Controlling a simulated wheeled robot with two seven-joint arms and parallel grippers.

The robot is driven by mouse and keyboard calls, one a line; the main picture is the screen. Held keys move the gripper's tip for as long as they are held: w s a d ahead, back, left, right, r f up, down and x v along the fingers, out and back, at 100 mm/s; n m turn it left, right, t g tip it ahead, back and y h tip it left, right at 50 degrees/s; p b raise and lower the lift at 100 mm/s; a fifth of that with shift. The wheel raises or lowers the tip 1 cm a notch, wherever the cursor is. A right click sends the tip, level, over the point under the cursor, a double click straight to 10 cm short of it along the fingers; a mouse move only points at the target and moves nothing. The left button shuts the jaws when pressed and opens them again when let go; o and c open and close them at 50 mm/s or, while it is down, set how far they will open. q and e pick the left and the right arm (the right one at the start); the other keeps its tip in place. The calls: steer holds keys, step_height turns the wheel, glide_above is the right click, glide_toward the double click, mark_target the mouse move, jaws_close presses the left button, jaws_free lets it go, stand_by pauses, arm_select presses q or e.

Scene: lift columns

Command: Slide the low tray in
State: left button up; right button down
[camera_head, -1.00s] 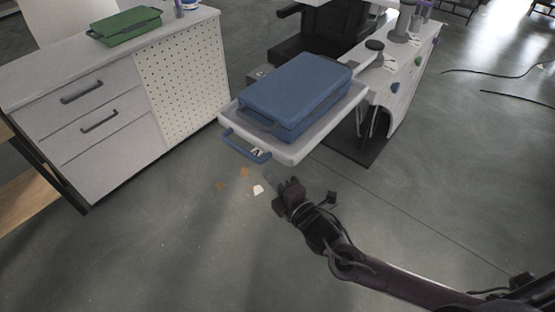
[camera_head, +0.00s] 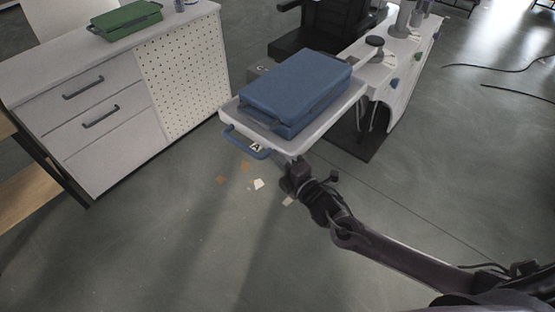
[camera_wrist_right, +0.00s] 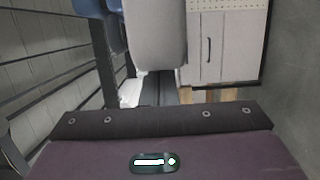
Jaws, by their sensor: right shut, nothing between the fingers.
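The low tray (camera_head: 325,122) is white with a blue handle (camera_head: 246,145) at its front and a label "A" beside it. It sticks out toward me from the column unit. A blue case (camera_head: 295,92) lies on it. My right gripper (camera_head: 291,167) is shut and empty, just below and in front of the tray's near right corner. I cannot tell whether it touches the tray. In the right wrist view the tray (camera_wrist_right: 155,35) shows as a pale slab ahead, with a blue part at upper left. My left gripper is not in view.
A white cabinet (camera_head: 100,110) with two drawers and a pegboard side stands at left, with a green case (camera_head: 126,20) on top. A white bench (camera_head: 405,65) with a dark base stands behind the tray at right. Small scraps (camera_head: 258,184) lie on the floor.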

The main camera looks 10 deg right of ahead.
mark_target(312, 130)
steer(key=w+d+b, duration=0.2)
steer(key=w+d, duration=0.1)
steer(key=d, duration=0.1)
steer(key=w+d+b, duration=0.1)
steer(key=w+d, duration=0.1)
steer(key=d, duration=0.2)
steer(key=w+d+b, duration=0.2)
steer(key=w+d, duration=0.1)
steer(key=d, duration=0.1)
steer(key=shift+w+b, duration=0.3)
steer(key=shift+b, duration=0.05)
steer(key=shift+w+d, duration=0.2)
steer(key=shift+d, duration=0.05)
steer(key=shift+r, duration=0.1)
